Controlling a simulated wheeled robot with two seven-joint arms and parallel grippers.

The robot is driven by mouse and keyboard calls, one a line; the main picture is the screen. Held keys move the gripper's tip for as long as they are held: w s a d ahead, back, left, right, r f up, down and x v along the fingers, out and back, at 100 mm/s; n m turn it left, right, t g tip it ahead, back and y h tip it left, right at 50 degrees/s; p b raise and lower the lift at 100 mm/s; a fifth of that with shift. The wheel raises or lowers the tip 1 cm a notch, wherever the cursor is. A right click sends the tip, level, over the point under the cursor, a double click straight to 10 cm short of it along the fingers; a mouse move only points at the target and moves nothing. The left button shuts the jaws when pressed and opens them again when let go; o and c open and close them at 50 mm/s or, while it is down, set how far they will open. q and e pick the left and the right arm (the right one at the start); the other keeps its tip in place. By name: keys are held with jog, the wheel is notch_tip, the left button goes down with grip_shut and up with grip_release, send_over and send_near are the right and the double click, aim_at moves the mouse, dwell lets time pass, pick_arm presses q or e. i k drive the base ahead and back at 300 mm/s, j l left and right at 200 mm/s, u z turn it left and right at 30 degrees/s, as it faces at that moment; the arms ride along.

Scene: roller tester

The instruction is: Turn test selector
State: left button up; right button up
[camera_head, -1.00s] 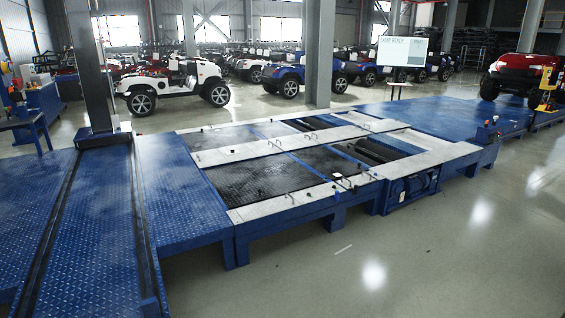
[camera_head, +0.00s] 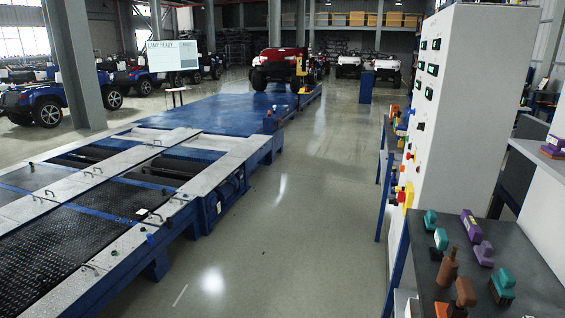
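A tall white control cabinet (camera_head: 465,110) stands at the right in the head view. Its narrow left face carries several small knobs and buttons, including a red one on a yellow plate (camera_head: 405,196). Neither of my grippers is in view.
The blue roller tester platform (camera_head: 215,205) fills the left. A dark table (camera_head: 500,250) with several coloured tools is at the lower right. A red vehicle (camera_head: 280,68) stands at the back. The grey floor (camera_head: 310,230) between platform and cabinet is clear.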

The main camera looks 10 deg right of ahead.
aim_at(420, 126)
jog(key=i+z, duration=0.25)
jog(key=z, duration=0.15)
jog(key=i+j+z, duration=0.1)
jog(key=z, duration=0.25)
jog(key=i+j+z, duration=0.2)
jog(key=z, duration=0.2)
jog(key=i+j+z, duration=0.35)
jog(key=k+l, duration=0.05)
jog(key=l, duration=0.05)
